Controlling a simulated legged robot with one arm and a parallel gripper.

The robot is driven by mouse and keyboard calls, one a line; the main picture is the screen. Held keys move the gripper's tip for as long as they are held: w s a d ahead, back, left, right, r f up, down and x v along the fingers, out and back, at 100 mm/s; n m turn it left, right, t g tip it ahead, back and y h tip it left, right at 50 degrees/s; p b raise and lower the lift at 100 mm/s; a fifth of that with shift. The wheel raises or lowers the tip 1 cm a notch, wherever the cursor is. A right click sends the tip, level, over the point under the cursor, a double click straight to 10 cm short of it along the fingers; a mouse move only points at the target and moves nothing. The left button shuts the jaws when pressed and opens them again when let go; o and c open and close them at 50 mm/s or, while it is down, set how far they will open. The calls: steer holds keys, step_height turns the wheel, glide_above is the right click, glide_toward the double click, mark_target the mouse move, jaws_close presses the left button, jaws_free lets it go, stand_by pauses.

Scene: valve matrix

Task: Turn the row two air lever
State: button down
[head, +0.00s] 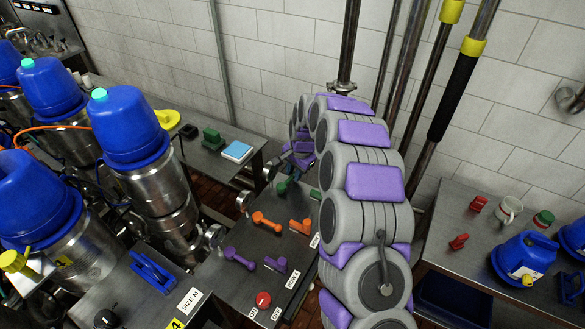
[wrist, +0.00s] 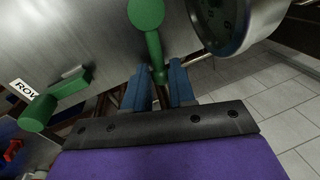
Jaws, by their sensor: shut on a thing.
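In the wrist view, the two blue fingers of my gripper (wrist: 160,78) stand on either side of the lower end of a green lever (wrist: 153,45) and are shut on it. The lever's round end is at the top of the picture. A second green lever (wrist: 55,100) is to the left, beside a white label reading "ROW", its number cut off. In the head view, orange levers (head: 267,222) and purple levers (head: 240,259) sit on the dark panel (head: 232,290). Green levers (head: 284,187) are farther back. My arm hides much of the gripper there.
A round metal gauge or flange (wrist: 235,22) is close to the right of my gripper. A red knob (head: 263,299) is at the panel's near end. Steel canisters with blue tops (head: 125,120) stand left. A table with blue containers (head: 525,258) is at right.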

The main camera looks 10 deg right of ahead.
steer(key=s+m+p, duration=0.1)
steer(key=m, duration=0.1)
steer(key=s+d+m+p, duration=0.1)
steer(key=m, duration=0.1)
steer(key=shift+s+d+r+h+p, duration=0.1)
steer(key=shift+s+d+h+p, duration=0.05)
steer(key=shift+h+p, duration=0.25)
steer(key=s+m, duration=0.1)
steer(key=m, duration=0.1)
steer(key=s+m+h+p, duration=0.1)
steer(key=m, duration=0.2)
steer(key=shift+s+d+t, duration=0.15)
steer(key=shift+s+t, duration=0.05)
steer(key=shift+t, duration=0.1)
steer(key=m, duration=0.1)
steer(key=s+m, duration=0.1)
steer(key=m, duration=0.1)
steer(key=shift+s+a+h, duration=0.25)
steer(key=shift+s+h, duration=0.05)
steer(key=shift+s, duration=0.1)
steer(key=shift+s+a+m+b, duration=0.2)
steer(key=shift+s+a+m, duration=0.15)
steer(key=shift+m, duration=0.65)
steer(key=shift+s+a+m+b, duration=0.25)
steer(key=shift+s+m, duration=0.2)
steer(key=shift+m, duration=0.55)
steer(key=shift+h, duration=0.3)
steer(key=c, duration=1.1)
jaws_free()
steer(key=shift+a, duration=0.1)
